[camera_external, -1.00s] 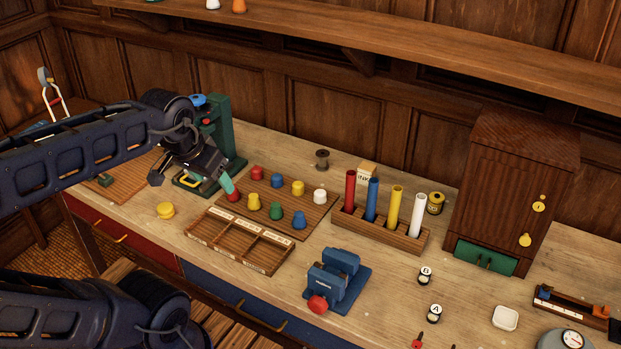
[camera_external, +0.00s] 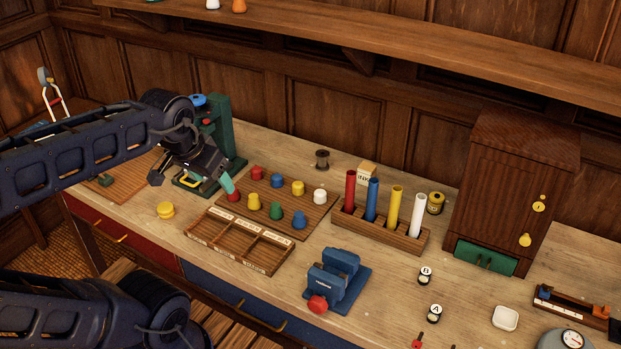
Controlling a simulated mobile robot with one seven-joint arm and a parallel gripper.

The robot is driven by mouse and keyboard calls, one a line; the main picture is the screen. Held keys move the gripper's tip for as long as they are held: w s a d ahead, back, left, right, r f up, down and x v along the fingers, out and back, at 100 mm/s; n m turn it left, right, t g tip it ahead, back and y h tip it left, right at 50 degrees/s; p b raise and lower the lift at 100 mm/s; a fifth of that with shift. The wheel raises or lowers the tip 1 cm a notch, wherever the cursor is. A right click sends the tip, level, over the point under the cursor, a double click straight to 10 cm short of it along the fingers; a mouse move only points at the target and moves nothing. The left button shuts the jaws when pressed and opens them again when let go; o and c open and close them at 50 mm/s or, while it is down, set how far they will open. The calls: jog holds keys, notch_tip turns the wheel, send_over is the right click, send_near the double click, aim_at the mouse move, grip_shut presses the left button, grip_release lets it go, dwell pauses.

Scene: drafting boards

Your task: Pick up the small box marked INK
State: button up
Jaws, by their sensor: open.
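The small cream box marked INK (camera_external: 367,170) stands upright at the back of the bench. It is behind the wooden rack (camera_external: 412,238), and the rack's blue tube (camera_external: 372,200) hides part of it. My gripper (camera_external: 190,181) is at the left of the bench, in front of the green stand, with its fingers apart and nothing seen between them. It is well to the left of the box and does not touch it.
The rack's red tube (camera_external: 350,190) stands close before the box. A yellow-labelled jar (camera_external: 435,203) is to its right, a dark spool (camera_external: 322,159) to its left. A board of coloured knobs (camera_external: 318,219) lies between my gripper and the rack.

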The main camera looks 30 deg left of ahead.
jog(key=shift+w, duration=0.1)
jog(key=m+g+h, duration=0.1)
jog(key=m+g, duration=0.4)
jog(key=m, duration=1.3)
send_over(367, 167)
jog(key=a, duration=0.2)
jog(key=f, duration=1.9)
jog(key=shift+d+f, duration=0.2)
jog(key=shift+f, duration=0.35)
jog(key=f, duration=0.5)
jog(key=shift+d, duration=0.25)
jog(key=shift+w+d+f, duration=0.1)
jog(key=shift+d+f, duration=0.1)
jog(key=shift+f, duration=0.7)
jog(key=shift+s+d+f, duration=0.1)
jog(key=shift+d+f, duration=0.15)
jog(key=shift+f, duration=0.65)
jog(key=shift+w+d+f, duration=0.1)
jog(key=shift+d+f, duration=0.1)
jog(key=shift+f, duration=0.7)
